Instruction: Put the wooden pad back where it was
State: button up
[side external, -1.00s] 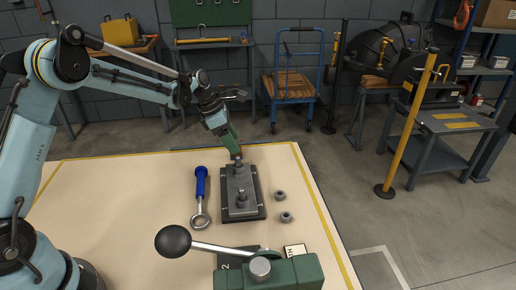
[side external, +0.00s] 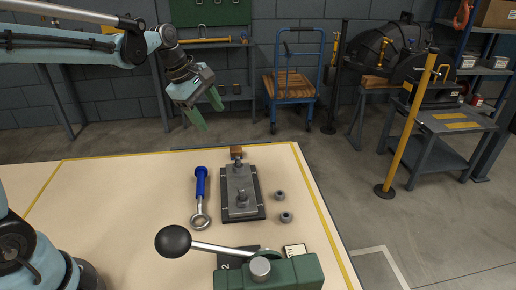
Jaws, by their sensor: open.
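The wooden pad (side external: 236,152) is a small brown block at the far end of the grey casing (side external: 241,190), close to its rear stud. Whether it rests on the casing or on the table behind it, I cannot tell. My gripper (side external: 209,114) is open and empty, with green fingers spread apart. It hangs above and to the left of the pad, well clear of it, over the table's back edge.
A blue-handled ring spanner (side external: 200,195) lies left of the casing. Two nuts (side external: 280,195) lie to its right. A green clamp (side external: 270,272) with a black-knobbed lever (side external: 205,245) stands in front. A small white label block (side external: 295,250) sits behind the clamp.

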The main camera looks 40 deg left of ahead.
jog(key=s+d+f+m+t+y, duration=0.1)
jog(key=s+d+m, duration=0.1)
jog(key=s+m, duration=0.5)
jog(key=s+d+f+m+t+y, duration=0.1)
jog(key=s+d+m+t, duration=0.1)
jog(key=s+m, duration=0.6)
jog(key=m, duration=0.4)
jog(key=shift+s+d+f, duration=0.2)
jog(key=shift+d, duration=0.1)
